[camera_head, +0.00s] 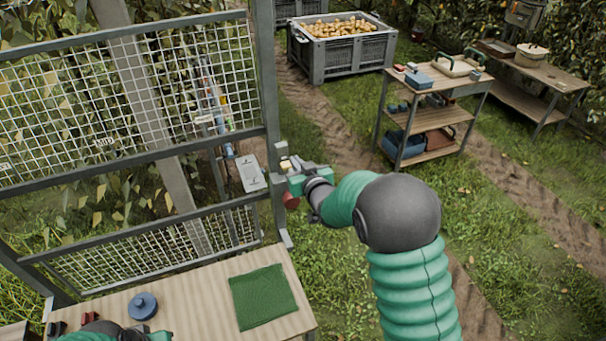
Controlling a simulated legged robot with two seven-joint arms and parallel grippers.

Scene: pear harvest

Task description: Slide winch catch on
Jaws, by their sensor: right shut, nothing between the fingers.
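My right gripper (286,176) is at the grey gate post, its arm coming in from the right. It is shut, with nothing seen held between its fingers. A small pale yellow piece (285,164) and grey metal parts sit right at its fingertips; whether they touch cannot be told. A grey plate (250,173) with small markings is just left of the post. A dark red round part (291,201) shows below the gripper. The winch catch itself is not clearly distinguishable, as the gripper covers part of this area. My left gripper is only partly seen at the bottom left edge (100,332).
A wooden table (195,300) in front holds a green cloth (263,296) and a blue round lidded object (142,306). A mesh gate (120,110) fills the left. A shelf cart (430,110), a bench (535,75) and a fruit-filled crate (345,58) stand behind. Grass lies open at right.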

